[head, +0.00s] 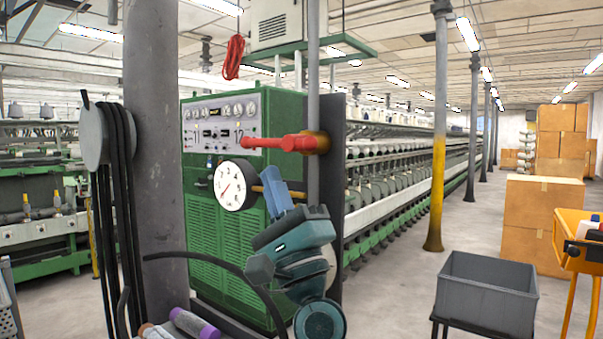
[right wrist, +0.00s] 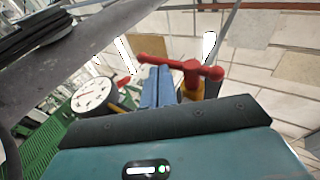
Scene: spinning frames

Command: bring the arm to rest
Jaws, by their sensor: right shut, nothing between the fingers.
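My right gripper (head: 275,186) is raised in front of the green machine, its blue fingers together and pointing up. It also shows in the right wrist view (right wrist: 158,76), with nothing between the fingers. In the head view it stands just right of the white dial gauge (head: 232,186) and below the red valve handle (head: 275,143). The fingers hide part of the gauge's brass stem. The wrist view shows the red handle (right wrist: 183,68) behind the fingers and the gauge (right wrist: 92,94) to their left. I see no contact, though depth is hard to judge. My left gripper is out of view.
A vertical pipe (head: 313,90) carries the valve. A thick grey column (head: 155,130) stands left, with black hoses (head: 108,160) hanging beside it. A grey bin (head: 486,290) stands right, near cardboard boxes (head: 540,215) and a yellow cart (head: 572,225). Open floor lies between machine and bin.

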